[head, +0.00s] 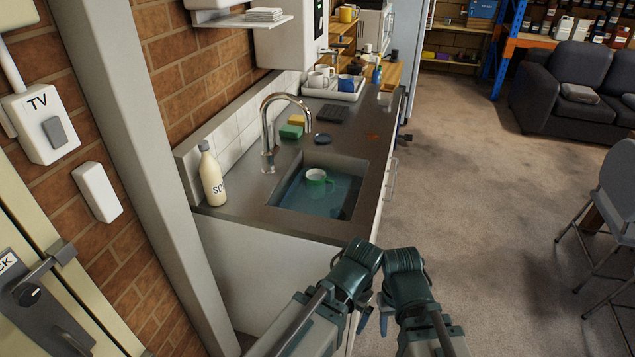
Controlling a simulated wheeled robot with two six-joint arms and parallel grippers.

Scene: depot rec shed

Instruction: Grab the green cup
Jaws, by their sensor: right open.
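The green cup (317,176), with a pale inside, sits in the sink basin (352,208) of the steel counter. Bluish water seems to surround its lower part, and its base is hard to make out. My right gripper (384,312) is at the bottom centre, partly hidden by my arm links. It is open, and well apart from the cup, nearer to me and lower in the picture. My left arm shows beside it, but I cannot make out its gripper.
A curved tap (268,130) rises at the sink's left edge. A cream soap bottle (212,175) stands on the counter's near left corner. A green sponge (291,132) and a tray of mugs (333,90) are farther back. Open carpet (470,190) lies right of the counter.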

